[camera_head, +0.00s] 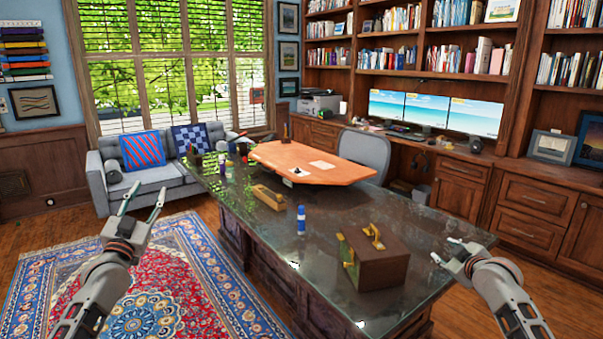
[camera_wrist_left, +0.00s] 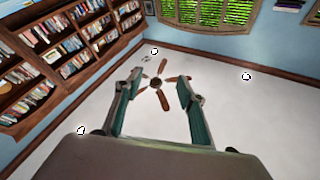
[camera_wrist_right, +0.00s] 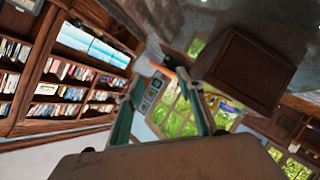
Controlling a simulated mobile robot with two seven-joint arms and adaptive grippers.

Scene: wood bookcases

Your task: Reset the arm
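My left gripper (camera_head: 142,203) is raised at the left of the head view, over the patterned rug, with its fingers pointing up. In the left wrist view its fingers (camera_wrist_left: 159,80) are spread with nothing between them; the ceiling and a fan lie beyond. My right gripper (camera_head: 446,249) is at the right, by the right edge of the dark desk (camera_head: 325,235), apart from the brown box. In the right wrist view its fingers (camera_wrist_right: 160,78) are spread and empty. Both forearms are partly cut off by the head view's lower edge.
On the desk are a brown box (camera_head: 382,268) with a gold handle, a blue bottle (camera_head: 301,220), a wooden block (camera_head: 269,197) and an orange-brown board (camera_head: 300,155). A grey chair (camera_head: 365,150) stands behind. The rug (camera_head: 165,275) at left is clear.

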